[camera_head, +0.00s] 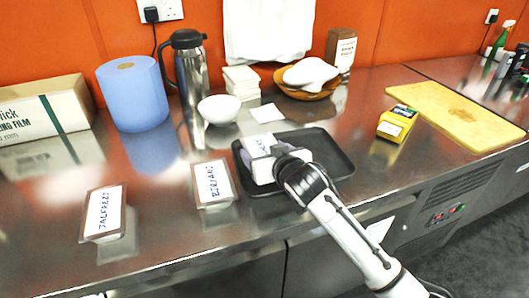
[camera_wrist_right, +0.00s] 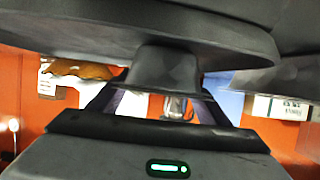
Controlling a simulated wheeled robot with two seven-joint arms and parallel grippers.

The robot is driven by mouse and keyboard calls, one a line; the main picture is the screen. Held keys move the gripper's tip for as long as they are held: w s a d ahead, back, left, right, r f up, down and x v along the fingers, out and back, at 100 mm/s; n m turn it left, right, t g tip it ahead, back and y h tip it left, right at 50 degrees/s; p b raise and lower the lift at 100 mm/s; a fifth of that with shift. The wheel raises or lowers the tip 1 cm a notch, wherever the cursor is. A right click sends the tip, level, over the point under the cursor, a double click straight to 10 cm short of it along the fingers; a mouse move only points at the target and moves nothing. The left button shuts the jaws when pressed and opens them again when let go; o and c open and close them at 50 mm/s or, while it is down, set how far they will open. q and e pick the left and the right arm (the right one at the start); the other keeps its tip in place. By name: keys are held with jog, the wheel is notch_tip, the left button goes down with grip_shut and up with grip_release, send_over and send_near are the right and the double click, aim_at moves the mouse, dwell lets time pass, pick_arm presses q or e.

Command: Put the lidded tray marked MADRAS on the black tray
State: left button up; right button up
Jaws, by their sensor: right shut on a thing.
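My right gripper (camera_head: 272,160) is shut on a white-lidded tray (camera_head: 261,142) over the left part of the black tray (camera_head: 338,160). The lid's marking is mostly hidden by the gripper and too small to read. I cannot tell whether the held tray touches the black tray. In the right wrist view, dark shapes hide most of what is between the fingers. Two other lidded trays stand on the steel counter to the left: one marked JALFREZI (camera_head: 103,211) and one that seems to read BIRYANI (camera_head: 213,182). My left gripper is not in view.
Behind the black tray are a white bowl (camera_head: 219,109), a steel flask (camera_head: 189,75) and a wooden bowl (camera_head: 308,92). A blue roll (camera_head: 132,95) stands at the back left. A yellow box (camera_head: 397,123) and a yellow board (camera_head: 455,115) lie to the right.

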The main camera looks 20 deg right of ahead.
dwell(0.3)
jog(key=shift+f, duration=0.2)
jog(key=o, duration=1.3)
jog(key=shift+r, duration=0.2)
jog(key=v, duration=1.2)
jog(key=shift+d+f, duration=0.1)
jog(key=shift+f, duration=0.05)
